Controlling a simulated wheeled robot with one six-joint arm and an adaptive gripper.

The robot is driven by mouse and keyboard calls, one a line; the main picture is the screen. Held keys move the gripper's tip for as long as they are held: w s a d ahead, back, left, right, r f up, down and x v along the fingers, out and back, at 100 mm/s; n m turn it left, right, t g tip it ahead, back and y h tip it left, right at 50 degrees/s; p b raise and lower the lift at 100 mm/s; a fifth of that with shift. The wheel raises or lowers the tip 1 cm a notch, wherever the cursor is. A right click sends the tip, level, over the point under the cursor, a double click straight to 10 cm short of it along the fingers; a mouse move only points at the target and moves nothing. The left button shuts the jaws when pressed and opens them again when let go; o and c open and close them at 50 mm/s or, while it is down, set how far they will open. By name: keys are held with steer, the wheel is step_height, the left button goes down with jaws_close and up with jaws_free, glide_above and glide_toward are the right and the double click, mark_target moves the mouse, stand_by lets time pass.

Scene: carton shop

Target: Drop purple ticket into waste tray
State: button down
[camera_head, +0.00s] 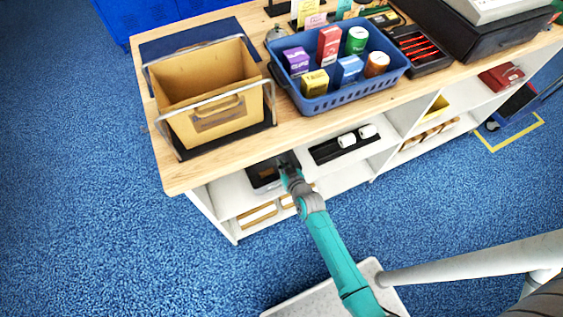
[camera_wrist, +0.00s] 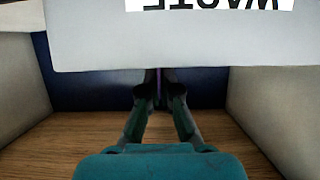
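In the wrist view, my gripper (camera_wrist: 158,88) has its fingertips close together, with a thin purple strip, the purple ticket (camera_wrist: 158,82), upright between them. The fingertips are partly in shadow beyond the lower edge of a pale grey panel (camera_wrist: 200,52). This panel bears a white label reading WASTE, upside down, so it appears to belong to the waste tray. In the head view, my arm reaches to a dark, grey-edged open box (camera_head: 264,180) on the shelf below the counter. The gripper's tips and the ticket cannot be made out there.
The wooden counter (camera_head: 178,178) overhangs the white shelf (camera_head: 228,200). A tan bin (camera_head: 190,88) and a blue basket (camera_head: 330,100) of small boxes stand on top. A black tray (camera_head: 335,148) with white rolls lies to the right on the shelf. Blue carpet (camera_head: 90,220) is open at left.

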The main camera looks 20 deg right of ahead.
steer(key=shift+f, duration=0.1)
steer(key=c, duration=1.3)
jaws_free()
steer(key=shift+r, duration=0.3)
steer(key=v, duration=1.2)
steer(key=shift+r, duration=0.4)
